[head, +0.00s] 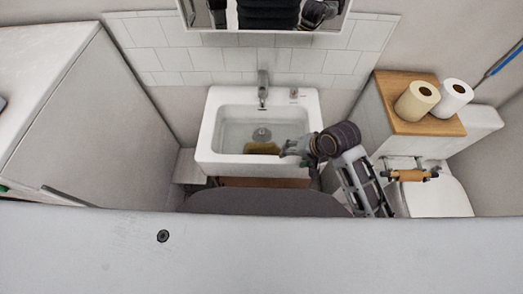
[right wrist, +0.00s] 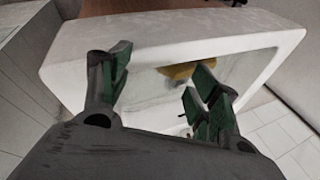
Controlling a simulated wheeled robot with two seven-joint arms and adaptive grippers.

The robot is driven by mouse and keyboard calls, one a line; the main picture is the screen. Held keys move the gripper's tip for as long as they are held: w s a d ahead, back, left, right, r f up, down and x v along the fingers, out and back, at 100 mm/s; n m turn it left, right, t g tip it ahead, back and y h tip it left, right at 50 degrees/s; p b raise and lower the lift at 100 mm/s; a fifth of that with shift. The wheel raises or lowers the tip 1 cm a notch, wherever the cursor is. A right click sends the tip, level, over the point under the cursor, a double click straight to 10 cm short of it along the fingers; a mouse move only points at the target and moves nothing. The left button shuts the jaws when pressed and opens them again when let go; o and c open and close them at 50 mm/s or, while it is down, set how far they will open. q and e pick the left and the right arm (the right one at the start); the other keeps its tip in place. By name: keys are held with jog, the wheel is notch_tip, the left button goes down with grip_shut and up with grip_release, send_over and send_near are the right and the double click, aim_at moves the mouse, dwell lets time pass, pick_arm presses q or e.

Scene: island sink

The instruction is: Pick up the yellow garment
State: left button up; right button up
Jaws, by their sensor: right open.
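The yellow garment (head: 262,148) lies low inside the white sink (head: 205,147), against the basin's near side. In the right wrist view part of the garment (right wrist: 180,71) shows beyond the fingers, against the inner wall of the sink (right wrist: 75,62). My right gripper (head: 290,150) is over the sink's near right rim, just right of the garment in the head view. In the right wrist view the right gripper (right wrist: 155,85) is open, with its fingers spread and nothing between them. It is apart from the garment. My left gripper is not in view.
A grey faucet (head: 263,88) stands at the sink's back. A wooden-topped box (head: 395,115) with two paper rolls (head: 435,99) stands to the right, by the toilet (head: 440,198). A mirror (head: 265,14) hangs above. A white cabinet (head: 95,120) is at left.

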jog(key=a+m, duration=0.1)
jog(key=w+a, duration=0.1)
jog(key=w+a+m, duration=0.1)
jog(key=shift+w+r+m+g+y, duration=0.2)
jog(key=shift+r+m+g+y, duration=0.1)
jog(key=shift+g+y, duration=0.1)
jog(key=w+a+m, duration=0.1)
jog(key=m, duration=0.1)
jog(key=m+g, duration=0.3)
jog(key=m, duration=0.5)
send_near(271, 146)
jog(key=shift+s+v, duration=0.25)
jog(key=shift+v, duration=0.9)
jog(key=shift+w+x, duration=0.2)
jog(key=shift+x, duration=4.05)
jog(key=shift+f, duration=0.1)
jog(key=shift+x, duration=2.55)
jog(key=shift+w, duration=0.15)
